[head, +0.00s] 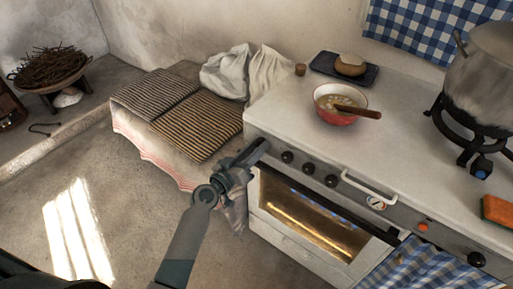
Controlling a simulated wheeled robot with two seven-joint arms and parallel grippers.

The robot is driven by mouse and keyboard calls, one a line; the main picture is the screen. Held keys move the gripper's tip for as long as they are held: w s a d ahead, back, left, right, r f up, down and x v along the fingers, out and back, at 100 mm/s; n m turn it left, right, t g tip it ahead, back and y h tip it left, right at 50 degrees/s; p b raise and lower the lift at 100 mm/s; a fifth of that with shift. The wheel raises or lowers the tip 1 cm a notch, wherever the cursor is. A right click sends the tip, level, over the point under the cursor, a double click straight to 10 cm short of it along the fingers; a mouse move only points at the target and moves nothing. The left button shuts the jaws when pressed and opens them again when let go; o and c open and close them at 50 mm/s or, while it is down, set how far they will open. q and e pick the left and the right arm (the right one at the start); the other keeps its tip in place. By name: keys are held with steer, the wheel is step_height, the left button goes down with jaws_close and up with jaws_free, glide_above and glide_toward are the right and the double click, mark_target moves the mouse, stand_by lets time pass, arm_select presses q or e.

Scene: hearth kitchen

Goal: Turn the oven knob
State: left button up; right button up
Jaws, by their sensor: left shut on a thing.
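The white oven (258,221) has a grey control strip with a row of black knobs (308,168) along its front top edge. My left gripper (259,149) reaches up to the left end of this strip, and its fingers are shut on an oven knob there. The gripped knob is hidden behind the fingers. The neighbouring knob (287,156) is just to the right of the fingertips and free. My right gripper is not in view.
A white handle (369,188) sticks out right of the knobs. A red bowl with a spoon (337,119) stands on the worktop. A large pot (482,85) stands at the right. A bench with striped cushions (195,122) is left of the oven. The floor at left is mostly clear.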

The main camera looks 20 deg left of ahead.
arm_select(q)
steer(key=n, duration=0.4)
steer(key=shift+r+n, duration=0.1)
steer(key=shift+n, duration=0.3)
steer(key=n+p, duration=0.1)
steer(key=n, duration=0.2)
steer(key=shift+n, duration=0.3)
steer(key=n, duration=0.3)
steer(key=shift+n, duration=0.4)
steer(key=shift+n+p, duration=0.35)
steer(key=shift+n, duration=0.25)
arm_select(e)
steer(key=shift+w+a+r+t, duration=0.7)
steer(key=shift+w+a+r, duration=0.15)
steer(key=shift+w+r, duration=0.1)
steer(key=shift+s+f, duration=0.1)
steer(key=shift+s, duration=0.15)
arm_select(q)
steer(key=o, duration=1.1)
steer(key=shift+c, duration=0.2)
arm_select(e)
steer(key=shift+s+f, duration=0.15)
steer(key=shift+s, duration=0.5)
